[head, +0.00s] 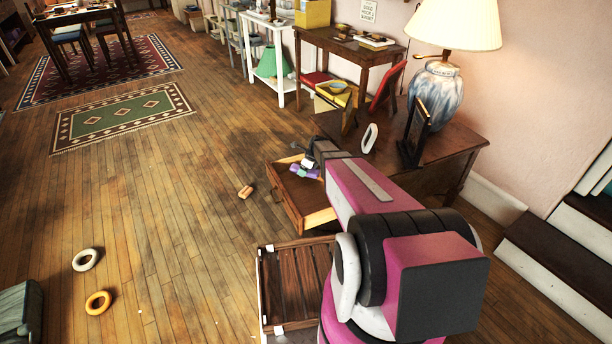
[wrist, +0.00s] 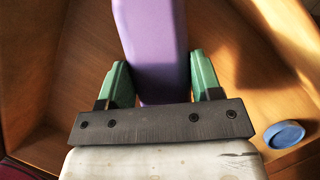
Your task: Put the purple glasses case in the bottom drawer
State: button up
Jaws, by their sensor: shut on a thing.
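The purple glasses case (wrist: 152,40) is between the green fingers of my gripper (wrist: 158,75) in the wrist view, and the fingers are shut on it. The case runs up out of the top of that view, so its far end is hidden. Wooden drawer boards (wrist: 60,85) lie behind it. In the head view my gripper (head: 305,171) is over a pulled-out wooden drawer (head: 306,198), with a bit of purple showing at the fingers. I cannot tell whether the case touches the drawer floor. My arm hides part of the drawer and cabinet.
A blue round thing (wrist: 284,134) lies in the drawer. The dark wood cabinet top (head: 450,140) bears a lamp (head: 437,92), a frame (head: 415,135) and a white ring (head: 370,138). An orange thing (head: 246,191) and rings (head: 98,302) lie on the otherwise open floor.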

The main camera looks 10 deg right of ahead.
jog(key=shift+f, duration=1.75)
jog(key=o, duration=1)
jog(key=shift+f, duration=0.1)
jog(key=shift+c, duration=0.2)
jog(key=v, duration=0.8)
jog(key=shift+s+a, duration=0.15)
jog(key=shift+s, duration=0.1)
jog(key=s+r+n+h, duration=0.1)
jog(key=s+r+n, duration=0.4)
jog(key=s+n, duration=0.3)
jog(key=s+a+r+n+g+h, duration=0.1)
jog(key=s+r+n, duration=0.4)
jog(key=s+n, duration=0.3)
jog(key=s+a+r+n+g+h, duration=0.1)
jog(key=s+r+n+h, duration=0.1)
jog(key=s+r+n, duration=0.3)
jog(key=s+n, duration=0.3)
jog(key=s, duration=0.3)
jog(key=shift+s+a, duration=0.15)
jog(key=shift+s, duration=0.1)
